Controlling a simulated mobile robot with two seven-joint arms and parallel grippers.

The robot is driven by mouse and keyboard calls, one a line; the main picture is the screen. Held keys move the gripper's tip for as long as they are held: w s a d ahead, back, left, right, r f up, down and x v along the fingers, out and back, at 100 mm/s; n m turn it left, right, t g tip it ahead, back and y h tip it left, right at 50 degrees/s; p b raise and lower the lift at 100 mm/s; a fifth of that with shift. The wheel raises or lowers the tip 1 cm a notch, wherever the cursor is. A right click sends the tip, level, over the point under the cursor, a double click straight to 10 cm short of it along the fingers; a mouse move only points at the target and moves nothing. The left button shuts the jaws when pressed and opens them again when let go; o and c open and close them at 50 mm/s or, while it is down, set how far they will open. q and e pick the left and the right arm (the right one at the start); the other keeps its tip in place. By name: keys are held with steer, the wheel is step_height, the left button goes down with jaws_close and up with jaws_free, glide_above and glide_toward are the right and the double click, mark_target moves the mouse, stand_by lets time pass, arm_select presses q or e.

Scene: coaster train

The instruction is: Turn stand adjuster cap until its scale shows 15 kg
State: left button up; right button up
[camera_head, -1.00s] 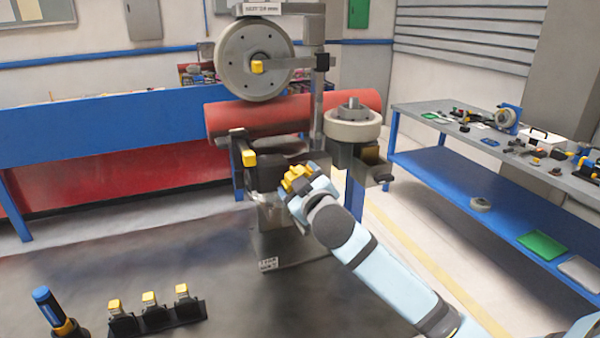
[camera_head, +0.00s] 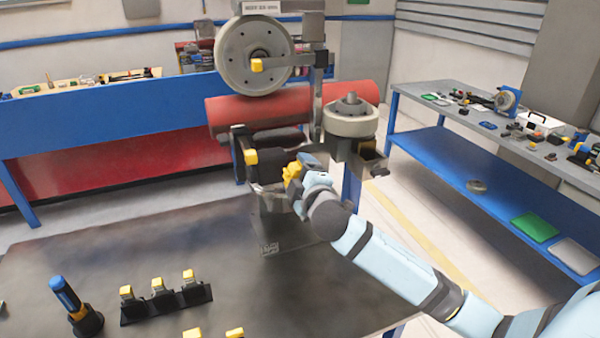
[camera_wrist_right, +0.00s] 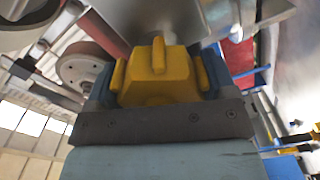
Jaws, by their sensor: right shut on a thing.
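The stand adjuster cap is a yellow knob (camera_wrist_right: 157,75) that sits between the fingers of my right gripper in the right wrist view. It also shows in the head view (camera_head: 291,173), on the lower part of the stand. My right gripper (camera_head: 300,172) is shut on this cap. The stand (camera_head: 270,225) rises from the dark table and carries a large grey wheel (camera_head: 238,60) and a second, flat-lying wheel (camera_head: 352,118). No scale reading can be made out; the gripper and the small picture size hide it. My left gripper is not in view.
A row of black holders with yellow tops (camera_head: 160,304) and a blue-handled tool (camera_head: 66,296) stand at the table's front left. A red cylinder (camera_head: 228,115) lies behind the stand. A blue-framed bench (camera_head: 455,172) with parts is at the right. The table's middle is clear.

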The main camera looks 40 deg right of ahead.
stand_by(0.3)
steer(key=o, duration=0.9)
steer(key=shift+c, duration=0.2)
steer(key=b+v, duration=0.3)
steer(key=v, duration=1.1)
steer(key=shift+w+d, duration=0.1)
